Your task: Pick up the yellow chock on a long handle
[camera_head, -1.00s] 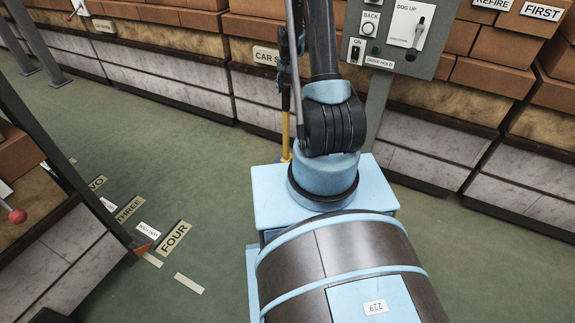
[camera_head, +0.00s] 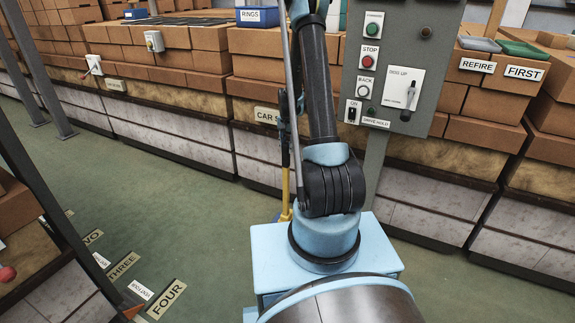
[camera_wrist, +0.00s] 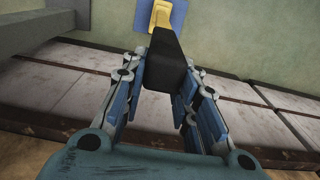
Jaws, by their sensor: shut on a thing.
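The yellow chock (camera_wrist: 160,18) on a long handle shows at the top of the wrist view, with a blue plate around or behind it. Its dark handle (camera_wrist: 167,58) runs from the yellow part down between the fingers of my gripper (camera_wrist: 165,72). The gripper is shut on this dark handle. In the head view, the chock's yellow part (camera_head: 285,192) stands upright just left of my arm, low against the brick shelving. My arm hides part of it, and little of the gripper shows there.
A grey control panel (camera_head: 430,50) on a post (camera_head: 375,165) stands close to the right of my arm. Brick-stacked shelving (camera_head: 180,110) runs along the back. The green floor (camera_head: 170,210) at left is open, with a FOUR label (camera_head: 166,299). A dark frame (camera_head: 60,200) stands at far left.

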